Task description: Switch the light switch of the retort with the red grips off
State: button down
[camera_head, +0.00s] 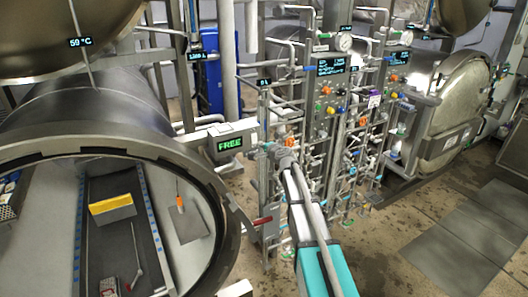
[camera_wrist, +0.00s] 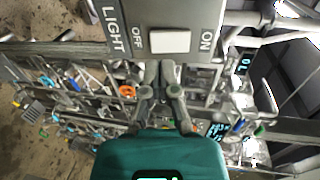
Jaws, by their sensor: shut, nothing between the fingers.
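The light switch (camera_wrist: 170,41) is a white rocker on a grey panel (camera_wrist: 205,14). The panel is marked LIGHT, with OFF at the rocker's left and ON at its right in the wrist view. I cannot tell which side is pressed. My gripper (camera_wrist: 160,68) is shut and empty, its fingertips close below the rocker's lower edge in the picture; contact is not clear. In the head view my gripper (camera_head: 277,150) is beside the box with the green FREE display (camera_head: 229,143). The open retort (camera_head: 95,105) is at the left, with a red grip (camera_head: 262,221) by its rim.
Pipes and valves crowd behind my gripper, with a valve panel (camera_head: 330,88) at the centre. A second, closed retort (camera_head: 455,105) stands at the right. A yellow block (camera_head: 111,205) lies inside the open retort. The floor (camera_head: 400,265) at the lower right is clear.

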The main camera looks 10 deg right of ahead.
aim_at(255, 142)
jog(key=shift+x, duration=1.8)
jog(key=shift+w+a+f+b, duration=0.1)
jog(key=shift+w+f+b, duration=0.15)
jog(key=shift+w+b, duration=0.25)
jog(key=shift+s, duration=0.25)
